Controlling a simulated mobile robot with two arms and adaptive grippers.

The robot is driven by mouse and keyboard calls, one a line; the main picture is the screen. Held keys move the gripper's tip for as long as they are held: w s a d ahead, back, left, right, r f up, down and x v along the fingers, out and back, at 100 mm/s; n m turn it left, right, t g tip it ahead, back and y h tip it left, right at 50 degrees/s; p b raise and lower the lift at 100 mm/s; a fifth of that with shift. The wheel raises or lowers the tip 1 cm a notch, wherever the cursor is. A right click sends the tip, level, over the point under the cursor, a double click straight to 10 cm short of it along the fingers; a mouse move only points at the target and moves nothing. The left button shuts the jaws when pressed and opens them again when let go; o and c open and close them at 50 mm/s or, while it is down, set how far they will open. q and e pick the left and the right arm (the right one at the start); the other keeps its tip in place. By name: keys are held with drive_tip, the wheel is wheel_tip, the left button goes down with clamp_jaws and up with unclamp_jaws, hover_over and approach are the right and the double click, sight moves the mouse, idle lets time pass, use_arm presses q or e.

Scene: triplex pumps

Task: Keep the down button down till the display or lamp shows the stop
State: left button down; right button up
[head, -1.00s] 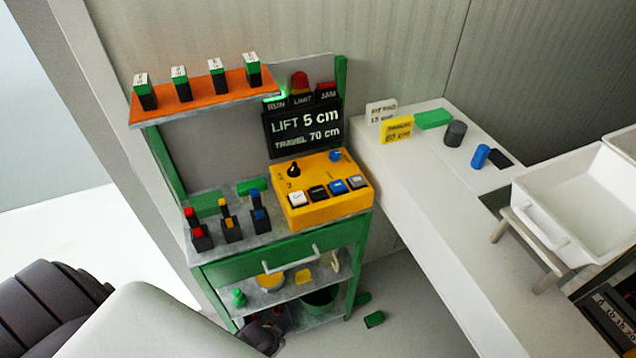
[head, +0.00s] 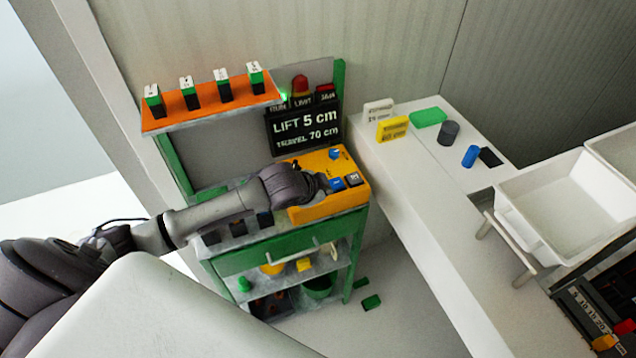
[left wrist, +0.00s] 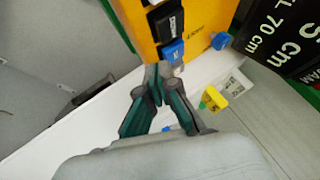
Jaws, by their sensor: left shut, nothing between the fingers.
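The yellow control box (head: 330,208) sits on the green cart, with a blue button (head: 336,184) and a grey button (head: 353,180) showing; my left arm hides the others. I cannot read which is the down button. The black display (head: 303,130) reads LIFT 5 cm, TRAVEL 70 cm. A green light (head: 284,97) glows by RUN; LIMIT looks unlit. My left gripper (left wrist: 158,72) is shut and empty, its tips close beside the blue button (left wrist: 172,53) in the left wrist view. I cannot tell whether they touch it. My right gripper is out of view.
A blue knob (head: 335,153) stands at the box's back. An orange shelf (head: 205,108) with several switch blocks hangs above the cart's left side. A white bench (head: 410,180) at the right holds small signs and blocks. White bins (head: 565,195) stand farther right.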

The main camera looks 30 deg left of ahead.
use_arm(q)
drive_tip(key=w+a+r+m, duration=0.1)
drive_tip(key=w+a+r, duration=0.2)
drive_tip(key=r, duration=0.4)
drive_tip(key=shift+a+r+t+p, duration=0.25)
drive_tip(key=shift+r+t+p, duration=0.05)
drive_tip(key=shift+t, duration=0.1)
wheel_tip(320, 180, down, 7)
drive_tip(key=b, duration=0.7)
drive_tip(key=shift+r, duration=0.2)
drive_tip(key=shift+f+b, duration=0.7)
drive_tip(key=shift+f, duration=0.45)
